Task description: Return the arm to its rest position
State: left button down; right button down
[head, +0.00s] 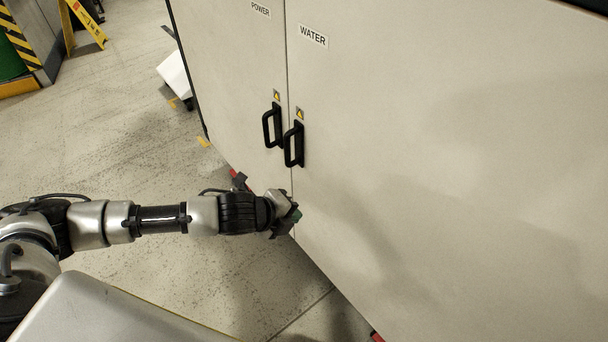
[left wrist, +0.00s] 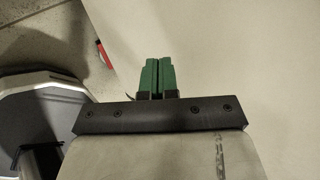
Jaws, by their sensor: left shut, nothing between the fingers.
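My left arm reaches in from the left in the head view. Its gripper (head: 294,217) is low in front of the cabinet, below the two black door handles. In the left wrist view the green fingers of my left gripper (left wrist: 157,75) are together, with nothing between them. The pale cabinet surface lies close beyond them; I cannot tell whether they touch it. My right gripper is not in view.
The large cabinet (head: 430,150) has shut doors labelled POWER and WATER, with black handles (head: 272,126) and (head: 294,145) side by side. Speckled floor (head: 100,130) is open at left. A yellow sign (head: 86,24) stands at the far left.

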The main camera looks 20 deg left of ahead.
pick_arm(q)
jog(key=w+a+f+n+y+p, duration=0.1)
jog(key=w+a+f+n+p, duration=0.2)
jog(key=f+n, duration=0.35)
jog(key=s+a+f+n+y+p, duration=0.1)
jog(key=s+a+f+n+p, duration=0.2)
jog(key=f, duration=0.4)
jog(key=s+a+f+n+y, duration=0.2)
jog(key=s+f+n, duration=0.15)
jog(key=f, duration=0.35)
jog(key=s+f+n+g+p, duration=0.1)
jog(key=s+f+n+g, duration=0.1)
jog(key=s, duration=0.9)
jog(key=s+f+n+g+p, duration=0.1)
jog(key=s+f+n+g, duration=0.1)
jog(key=s+f+n, duration=0.2)
jog(key=s+d+f+n+g+y+p, duration=0.1)
jog(key=s+f, duration=0.6)
jog(key=s, duration=1.2)
jog(key=n+g, duration=0.1)
jog(key=n, duration=0.1)
jog(key=shift+s+f+n+g, duration=0.25)
jog(key=shift+s+n+g, duration=0.05)
jog(key=shift+s+g, duration=0.1)
